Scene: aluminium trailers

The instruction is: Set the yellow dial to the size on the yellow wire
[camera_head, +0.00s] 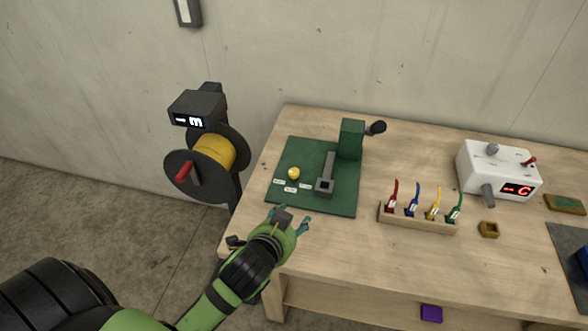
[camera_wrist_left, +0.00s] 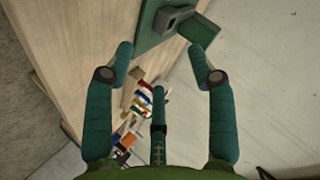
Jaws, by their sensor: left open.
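The yellow dial (camera_head: 293,173) is a small round knob on the green base plate (camera_head: 338,202) at the table's left end. Several small white labels lie just in front of it; their print is too small to read. A yellow wire (camera_head: 435,204) with a white tag stands in the wooden rack between other coloured wires; its tag is unreadable. My left gripper (camera_head: 288,217) is open and empty, near the plate's front edge, apart from the dial. In the left wrist view its open fingers (camera_wrist_left: 160,50) point toward the plate (camera_wrist_left: 204,28). The dial is not visible there.
A grey lever and green block (camera_head: 351,139) stand on the plate. A spool of yellow wire (camera_head: 214,152) with a small display stands left of the table (camera_head: 340,255). The wire rack (camera_head: 415,222) and a white box with red display (camera_head: 497,170) are right.

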